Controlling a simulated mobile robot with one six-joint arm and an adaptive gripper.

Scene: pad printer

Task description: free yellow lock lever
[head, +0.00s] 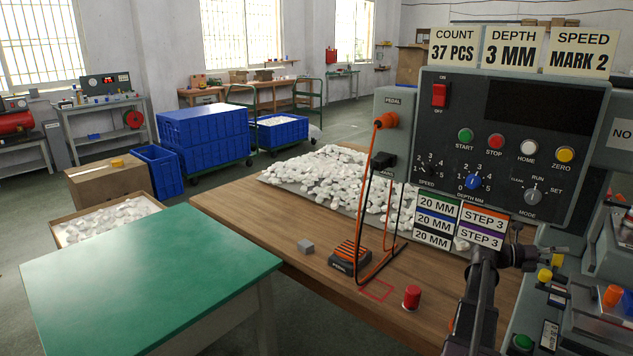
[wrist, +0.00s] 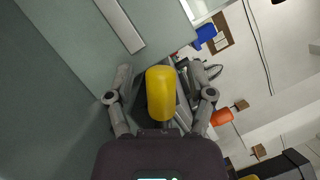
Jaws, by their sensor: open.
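The yellow lock lever shows in the wrist view as a rounded yellow grip (wrist: 161,95) between the two fingers of my gripper (wrist: 160,78). The fingers are open, one on each side, with small gaps to the grip. Its lower end and mount are hidden by my gripper. In the head view my gripper (head: 543,257) reaches right from my dark arm, at the side of the grey machine. Small yellow knobs (head: 544,275) show close by; I cannot tell which is the lever.
The control panel (head: 512,140) stands just above my arm. A red-capped button (head: 412,296), an orange pedal (head: 350,257) and a grey block (head: 305,246) are on the wooden table (head: 300,285). White parts (head: 335,180) are heaped behind. An orange knob (head: 613,296) is at right.

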